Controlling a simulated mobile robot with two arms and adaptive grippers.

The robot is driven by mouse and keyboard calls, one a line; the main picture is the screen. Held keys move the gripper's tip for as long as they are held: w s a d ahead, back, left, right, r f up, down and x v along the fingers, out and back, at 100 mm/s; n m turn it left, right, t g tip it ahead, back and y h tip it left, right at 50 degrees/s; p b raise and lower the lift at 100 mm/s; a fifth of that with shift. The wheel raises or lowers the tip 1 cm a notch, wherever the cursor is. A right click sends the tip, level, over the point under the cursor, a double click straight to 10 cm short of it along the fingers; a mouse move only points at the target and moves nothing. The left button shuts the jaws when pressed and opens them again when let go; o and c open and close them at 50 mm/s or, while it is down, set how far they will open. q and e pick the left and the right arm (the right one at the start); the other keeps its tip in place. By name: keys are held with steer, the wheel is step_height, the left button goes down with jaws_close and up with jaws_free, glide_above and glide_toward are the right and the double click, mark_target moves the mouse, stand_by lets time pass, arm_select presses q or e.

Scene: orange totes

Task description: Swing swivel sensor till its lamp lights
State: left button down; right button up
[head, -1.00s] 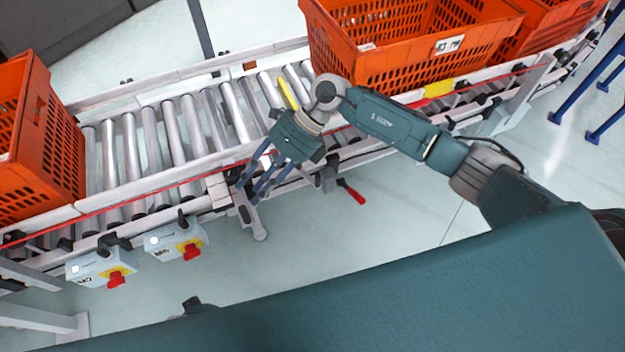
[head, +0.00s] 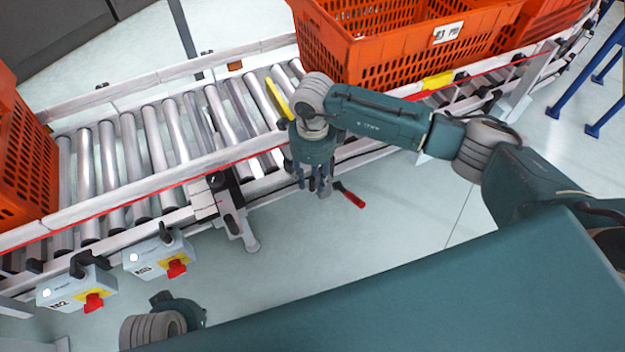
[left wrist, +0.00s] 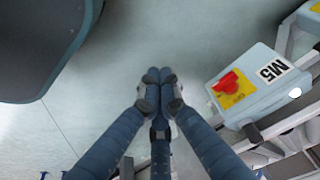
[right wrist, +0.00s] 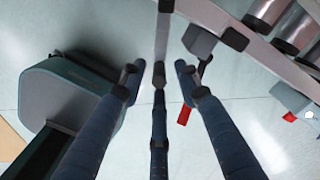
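A lever with a red grip (head: 353,199) and a dark mount sticks out from the conveyor's near side. It may be the swivel sensor, but I cannot tell for sure. In the right wrist view its red grip (right wrist: 184,115) hangs near a grey block (right wrist: 199,40). No lit lamp can be made out. My right gripper (head: 313,186) points down just left of the lever and partly hides its mount. Its fingers (right wrist: 159,72) are spread and empty, with no clear contact. My left gripper's fingers (left wrist: 158,85) are together with nothing visible between them, over the floor.
A roller conveyor (head: 150,150) crosses the view, with orange totes (head: 385,55) at the right and another tote (head: 25,155) at the left. Two grey switch boxes with red knobs (head: 160,256) hang on its near side. A grey leg (head: 240,228) stands left of my right gripper.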

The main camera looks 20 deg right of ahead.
arm_select(q)
steer(key=shift+r, duration=0.3)
arm_select(e)
steer(key=shift+f, duration=0.55)
jaws_close()
